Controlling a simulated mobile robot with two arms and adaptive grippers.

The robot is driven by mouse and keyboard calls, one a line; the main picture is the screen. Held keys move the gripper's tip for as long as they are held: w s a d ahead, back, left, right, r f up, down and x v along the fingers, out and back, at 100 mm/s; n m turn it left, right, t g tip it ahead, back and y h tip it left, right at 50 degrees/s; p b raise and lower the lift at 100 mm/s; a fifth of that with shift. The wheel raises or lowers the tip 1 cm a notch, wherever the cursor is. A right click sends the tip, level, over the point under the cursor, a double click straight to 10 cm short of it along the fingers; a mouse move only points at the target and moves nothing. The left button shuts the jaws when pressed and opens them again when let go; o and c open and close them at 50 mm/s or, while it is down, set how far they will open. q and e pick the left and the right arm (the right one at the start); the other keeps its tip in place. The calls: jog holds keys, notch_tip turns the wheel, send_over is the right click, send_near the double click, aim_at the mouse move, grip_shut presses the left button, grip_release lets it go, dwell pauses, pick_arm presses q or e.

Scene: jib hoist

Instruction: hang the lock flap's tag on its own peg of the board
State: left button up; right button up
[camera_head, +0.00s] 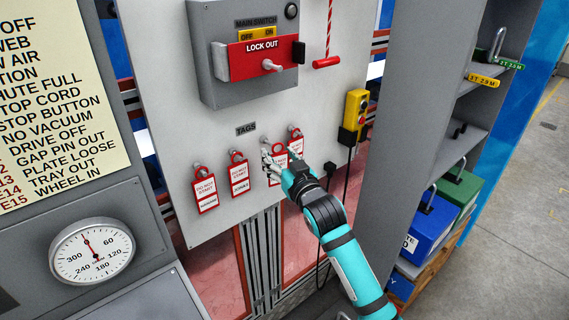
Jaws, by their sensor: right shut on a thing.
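Several red-and-white tags hang in a row on pegs under the TAGS label (246,129) of the grey board (180,60). The leftmost tag (205,193) and the second tag (239,176) hang free. My right gripper (269,152) is at the third place in the row, shut on a tag (280,158) that its fingers partly cover. Whether that tag's ring is around its peg cannot be told. The rightmost tag (296,144) is just beyond the gripper. The fine print on the tags is too small to read. My left gripper is not in view.
Above the tags is the main switch box (225,85) with a red LOCK OUT bar (240,62). A yellow pendant (355,108) with a hanging cable is to the right of the tags. A grey shelf (400,150) holding padlocks stands further right. A gauge (92,253) is at lower left.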

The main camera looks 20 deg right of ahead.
jog(key=shift+w+a+f+b, duration=0.1)
jog(key=shift+w+a+b, duration=0.25)
jog(key=shift+w, duration=0.3)
jog(key=shift+w+a+f+b, duration=0.15)
jog(key=shift+w+b, duration=0.25)
jog(key=shift+w, duration=0.2)
jog(key=shift+w+a, duration=0.15)
jog(key=shift+w, duration=0.45)
jog(key=o, duration=1)
jog(key=shift+f, duration=0.1)
